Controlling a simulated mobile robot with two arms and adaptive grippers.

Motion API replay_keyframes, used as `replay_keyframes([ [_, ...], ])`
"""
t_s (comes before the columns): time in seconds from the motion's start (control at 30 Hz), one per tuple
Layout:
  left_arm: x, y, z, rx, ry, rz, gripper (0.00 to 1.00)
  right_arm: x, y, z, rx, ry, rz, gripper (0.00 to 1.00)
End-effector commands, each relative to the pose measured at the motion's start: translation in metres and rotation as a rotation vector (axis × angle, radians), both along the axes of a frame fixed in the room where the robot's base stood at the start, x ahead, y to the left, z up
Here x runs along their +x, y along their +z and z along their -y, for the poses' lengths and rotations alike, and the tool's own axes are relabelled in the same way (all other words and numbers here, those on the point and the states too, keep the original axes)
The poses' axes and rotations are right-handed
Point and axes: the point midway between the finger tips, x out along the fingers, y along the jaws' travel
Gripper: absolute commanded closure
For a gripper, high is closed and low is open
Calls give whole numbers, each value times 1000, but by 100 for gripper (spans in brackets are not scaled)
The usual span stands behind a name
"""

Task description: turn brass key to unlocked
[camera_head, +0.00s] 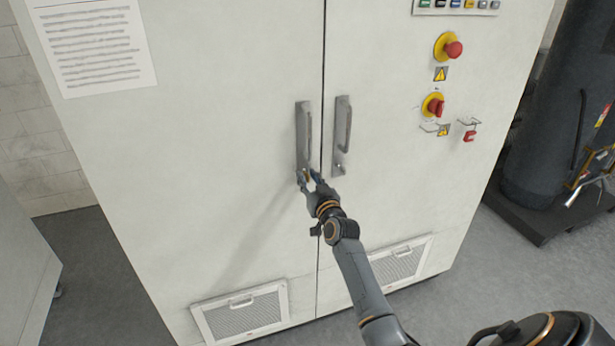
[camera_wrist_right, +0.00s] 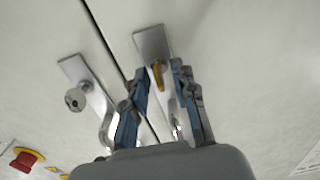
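The brass key (camera_head: 306,175) sits at the lower end of the left door's handle plate (camera_head: 302,120), just beyond my right gripper. It is small and partly hidden there. In the right wrist view the brass key (camera_wrist_right: 157,76) shows as a yellow piece at the plate's end, between the two blue-padded fingers. My right gripper (camera_head: 311,179) is open, with its fingers on either side of the key and a gap between them (camera_wrist_right: 160,82). I cannot tell whether either finger touches the key. My left gripper is not in view.
The right door has its own handle (camera_head: 344,125) with a round lock (camera_wrist_right: 75,99) beneath. Red emergency stop (camera_head: 453,49) and red switch (camera_head: 434,106) are to the right. Vent grilles (camera_head: 242,312) sit low on the doors. A dark tank stands at far right.

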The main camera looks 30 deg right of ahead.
Motion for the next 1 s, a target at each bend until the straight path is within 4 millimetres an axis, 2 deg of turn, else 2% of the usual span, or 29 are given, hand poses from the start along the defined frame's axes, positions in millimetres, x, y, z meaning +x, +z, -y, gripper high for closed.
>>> replay_keyframes([
  [0.1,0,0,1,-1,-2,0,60,6,0,2,0,0,1,73],
  [0.4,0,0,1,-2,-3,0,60,8,0,2,-1,0,0,73],
  [0.43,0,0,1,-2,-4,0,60,8,0,2,-1,0,0,77],
  [0.53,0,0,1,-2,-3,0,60,8,0,2,-1,0,0,97],
  [0.57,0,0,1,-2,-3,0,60,8,0,2,-1,0,0,100],
  [1.0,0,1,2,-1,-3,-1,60,8,0,2,37,0,9,100],
])
